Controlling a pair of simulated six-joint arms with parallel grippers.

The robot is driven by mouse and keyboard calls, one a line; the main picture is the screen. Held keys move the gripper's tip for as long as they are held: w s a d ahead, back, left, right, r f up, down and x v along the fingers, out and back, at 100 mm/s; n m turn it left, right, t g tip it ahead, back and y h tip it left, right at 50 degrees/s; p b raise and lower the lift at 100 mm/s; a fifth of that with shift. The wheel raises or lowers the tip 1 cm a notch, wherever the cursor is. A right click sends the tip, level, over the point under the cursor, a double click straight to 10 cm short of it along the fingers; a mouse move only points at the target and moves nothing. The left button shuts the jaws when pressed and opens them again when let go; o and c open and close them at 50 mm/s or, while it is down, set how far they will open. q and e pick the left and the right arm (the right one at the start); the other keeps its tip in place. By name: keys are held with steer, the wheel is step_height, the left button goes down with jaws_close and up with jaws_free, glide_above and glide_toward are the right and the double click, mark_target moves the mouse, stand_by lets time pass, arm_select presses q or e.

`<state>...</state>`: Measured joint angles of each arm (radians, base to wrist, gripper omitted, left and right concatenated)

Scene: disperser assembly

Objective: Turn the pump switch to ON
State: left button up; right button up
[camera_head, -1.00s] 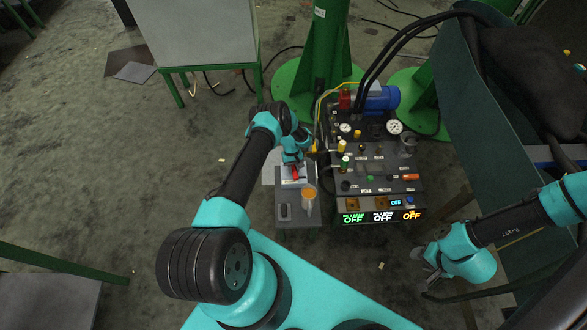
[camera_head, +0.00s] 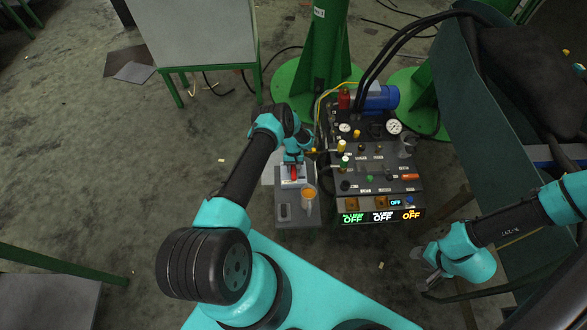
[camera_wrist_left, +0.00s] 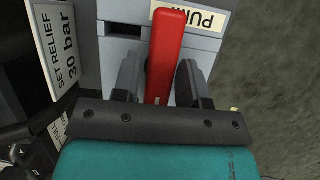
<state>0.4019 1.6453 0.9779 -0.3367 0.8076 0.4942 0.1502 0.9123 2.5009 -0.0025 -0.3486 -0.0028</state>
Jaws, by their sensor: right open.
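The pump switch is a red lever (camera_head: 293,172) on a grey box (camera_head: 283,192) left of the control panel. In the left wrist view the red lever (camera_wrist_left: 166,50) stands beside an upside-down PUMP label (camera_wrist_left: 203,18). My left gripper (camera_wrist_left: 160,80) has its two dark fingers apart, one on each side of the lever. Whether a finger touches it I cannot tell. In the head view my left gripper (camera_head: 292,160) is at the box, its fingers largely hidden by the wrist. My right gripper (camera_head: 424,266) is open and empty at the lower right, away from the box.
The control panel (camera_head: 375,165) has gauges, valves and lit displays (camera_head: 382,216) reading OFF. An orange-topped cup (camera_head: 309,194) stands on the box close to the lever. In the left wrist view a SET RELIEF 30 bar label (camera_wrist_left: 58,62) lies left of the gripper.

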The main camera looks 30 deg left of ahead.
arm_select(q)
steer(key=shift+o, duration=1.1)
steer(key=shift+w+a+r, duration=0.1)
steer(key=v, duration=1.7)
steer(key=shift+r, duration=0.2)
steer(key=s+d+r+m+t, duration=0.1)
steer(key=s+d+r, duration=0.2)
steer(key=s+d, duration=0.25)
steer(key=s+d+r+m+t+h, duration=0.1)
steer(key=s+d+r+m, duration=0.1)
steer(key=s+d, duration=0.4)
steer(key=s+d+r+m+t, duration=0.1)
steer(key=s+d+r, duration=0.25)
steer(key=s, duration=0.35)
steer(key=s+d+r+t, duration=0.1)
steer(key=s+d+r, duration=0.2)
steer(key=s+r, duration=0.3)
steer(key=s, duration=0.4)
steer(key=shift+m+t, duration=0.3)
steer(key=shift+m, duration=0.1)
